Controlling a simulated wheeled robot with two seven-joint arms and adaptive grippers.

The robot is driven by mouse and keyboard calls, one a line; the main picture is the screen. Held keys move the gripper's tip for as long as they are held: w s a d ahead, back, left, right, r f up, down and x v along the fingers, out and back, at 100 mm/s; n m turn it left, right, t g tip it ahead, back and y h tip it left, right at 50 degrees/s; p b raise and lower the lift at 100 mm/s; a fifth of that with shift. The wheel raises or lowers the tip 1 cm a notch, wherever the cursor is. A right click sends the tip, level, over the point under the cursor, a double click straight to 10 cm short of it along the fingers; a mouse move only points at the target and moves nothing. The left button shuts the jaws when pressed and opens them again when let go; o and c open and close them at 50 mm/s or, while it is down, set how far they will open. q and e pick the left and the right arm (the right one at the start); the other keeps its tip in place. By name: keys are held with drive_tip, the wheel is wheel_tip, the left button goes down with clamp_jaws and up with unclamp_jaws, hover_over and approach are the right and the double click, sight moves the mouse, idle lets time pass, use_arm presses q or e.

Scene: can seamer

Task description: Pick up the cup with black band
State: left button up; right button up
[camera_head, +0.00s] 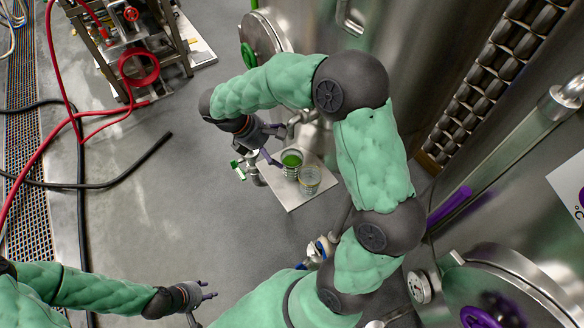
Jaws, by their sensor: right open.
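Two cups stand close together on a pale square board (294,202). The cup with green inside (292,164) has a dark-looking rim or band. A clearer, yellowish cup (310,181) stands just to its lower right; the black band is too small to tell for certain on either one. My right gripper (277,143) is open and empty, just above and left of the green cup in the picture, with one finger near the cup's rim; contact cannot be told. My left gripper (204,307) is at the lower left, fingers apart and empty, away from the board.
A large steel tank with a round hatch (263,36) stands behind the board. A green-handled fitting (239,169) is beside the board's left. Steel machinery (530,290) fills the right. Red and black hoses (120,177) lie left. Floor between is clear.

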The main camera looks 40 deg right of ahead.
sight(290, 158)
drive_tip(key=b+x, duration=0.2)
drive_tip(key=x, duration=0.5)
drive_tip(key=shift+d, duration=0.2)
drive_tip(key=c, duration=1.7)
drive_tip(key=shift+r, duration=0.1)
